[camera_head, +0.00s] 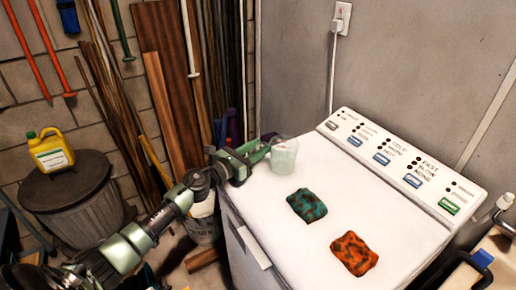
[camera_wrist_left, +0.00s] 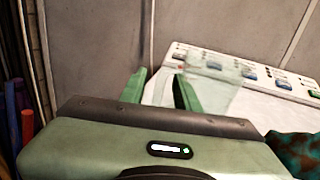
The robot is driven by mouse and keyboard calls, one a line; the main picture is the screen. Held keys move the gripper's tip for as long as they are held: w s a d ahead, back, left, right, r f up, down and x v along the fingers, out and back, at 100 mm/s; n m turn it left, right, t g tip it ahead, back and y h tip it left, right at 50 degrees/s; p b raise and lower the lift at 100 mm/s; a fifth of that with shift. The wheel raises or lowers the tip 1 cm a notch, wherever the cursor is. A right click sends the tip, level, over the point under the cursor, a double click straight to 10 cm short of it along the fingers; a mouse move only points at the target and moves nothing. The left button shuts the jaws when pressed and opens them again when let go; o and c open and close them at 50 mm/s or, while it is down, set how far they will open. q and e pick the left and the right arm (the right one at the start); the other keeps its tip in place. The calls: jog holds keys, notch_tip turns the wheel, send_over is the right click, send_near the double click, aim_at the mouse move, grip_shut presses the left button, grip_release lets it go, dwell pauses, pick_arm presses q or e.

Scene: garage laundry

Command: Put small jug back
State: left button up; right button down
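A small translucent pale jug (camera_head: 285,157) is at the back left of the white washing machine's top (camera_head: 290,230). It also shows in the left wrist view (camera_wrist_left: 215,88), behind and right of the green fingers. My left gripper (camera_head: 262,149) reaches in from the left, at the jug's left side. In the wrist view the fingers (camera_wrist_left: 160,90) stand apart, with a pale see-through part, perhaps the jug's handle, between them. I see no clear contact with it. My right gripper is in neither view.
A teal-and-brown cloth-like piece (camera_head: 307,205) and an orange-and-brown one (camera_head: 354,253) lie on the machine. Its control panel (camera_head: 395,160) runs along the back. Boards (camera_head: 170,80) lean at left. A yellow jug (camera_head: 50,150) stands on a dark bin (camera_head: 68,185).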

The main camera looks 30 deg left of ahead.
pick_arm(q)
jog(key=shift+r+p, duration=0.3)
jog(key=b+v, duration=0.1)
jog(key=v, duration=0.2)
jog(key=b+v, duration=0.1)
jog(key=v, duration=0.3)
jog(key=b+v, duration=0.1)
jog(key=v, duration=0.2)
jog(key=shift+s+f, duration=0.25)
jog(key=shift+r+v, duration=0.2)
jog(key=shift+v, duration=0.65)
